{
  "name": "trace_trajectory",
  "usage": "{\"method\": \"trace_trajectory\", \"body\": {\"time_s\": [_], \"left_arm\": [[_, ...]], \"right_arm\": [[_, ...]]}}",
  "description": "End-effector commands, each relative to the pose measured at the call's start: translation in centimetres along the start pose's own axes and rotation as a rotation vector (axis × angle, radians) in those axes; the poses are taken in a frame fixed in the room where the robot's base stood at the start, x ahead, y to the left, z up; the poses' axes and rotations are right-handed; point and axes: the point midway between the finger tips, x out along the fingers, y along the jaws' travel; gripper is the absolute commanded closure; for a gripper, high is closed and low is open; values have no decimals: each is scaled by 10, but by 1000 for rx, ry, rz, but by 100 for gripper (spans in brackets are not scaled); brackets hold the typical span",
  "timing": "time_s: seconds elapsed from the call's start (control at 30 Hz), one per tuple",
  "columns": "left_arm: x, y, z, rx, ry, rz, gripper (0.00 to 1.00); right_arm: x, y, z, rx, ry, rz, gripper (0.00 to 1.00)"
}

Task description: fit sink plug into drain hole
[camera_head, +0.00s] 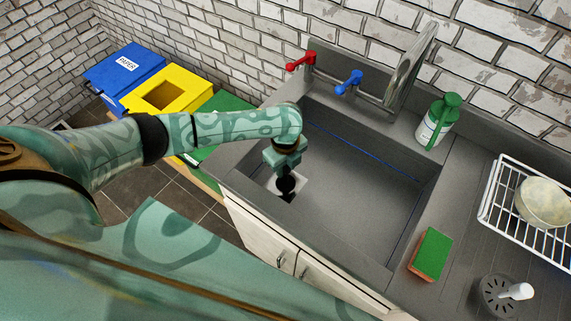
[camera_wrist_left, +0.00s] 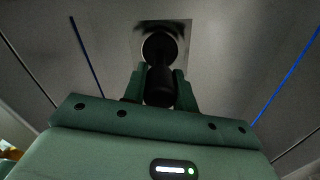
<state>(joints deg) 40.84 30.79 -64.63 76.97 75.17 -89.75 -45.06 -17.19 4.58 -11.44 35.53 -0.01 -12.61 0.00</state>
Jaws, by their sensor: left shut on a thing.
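The black sink plug (camera_head: 287,184) is held by my left gripper (camera_head: 285,172), which points down into the left end of the sink (camera_head: 345,190). In the left wrist view the plug (camera_wrist_left: 159,88) sits between the two green fingers (camera_wrist_left: 160,90), which are shut on it. A pale square drain plate (camera_head: 299,186) lies on the sink floor just beyond the plug; it also shows in the left wrist view (camera_wrist_left: 180,52). The plug covers most of the drain hole, so I cannot tell whether they touch. My right gripper is not in view.
A red tap (camera_head: 301,61), a blue tap (camera_head: 349,82) and a metal spout (camera_head: 405,70) stand behind the sink. A green-topped bottle (camera_head: 436,122) stands at its back right. A green sponge (camera_head: 432,252), a brush (camera_head: 508,293) and a wire rack (camera_head: 500,205) occupy the right counter.

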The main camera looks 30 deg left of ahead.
Motion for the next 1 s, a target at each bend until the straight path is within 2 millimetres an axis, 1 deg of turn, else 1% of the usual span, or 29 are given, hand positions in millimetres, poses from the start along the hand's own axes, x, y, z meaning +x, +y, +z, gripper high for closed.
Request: {"method": "trace_trajectory", "body": {"time_s": [0.03, 0.1, 0.37, 0.47, 0.57, 0.67, 0.8, 0.9, 1.0], "left_arm": [[0, 0, 0, 0, 0, 0, 64], [0, 0, 0, 0, 0, 0, 47], [0, 0, 0, 0, 0, 0, 47], [-7, 0, 0, 0, -1, -1, 47], [-24, -1, 0, 1, -1, -4, 47], [-50, -1, 1, 1, -2, -5, 47], [-91, -1, 1, 2, -3, -5, 47], [-116, -1, 1, 1, -2, -4, 47], [-137, -1, 1, 0, -1, -4, 47]], "right_arm": [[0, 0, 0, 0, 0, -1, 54], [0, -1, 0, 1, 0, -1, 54], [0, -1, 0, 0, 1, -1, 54], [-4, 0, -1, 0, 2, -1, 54], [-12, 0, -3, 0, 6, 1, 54], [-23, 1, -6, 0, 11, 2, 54], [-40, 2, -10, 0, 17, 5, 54], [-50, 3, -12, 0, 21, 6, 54], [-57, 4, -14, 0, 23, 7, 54]]}}
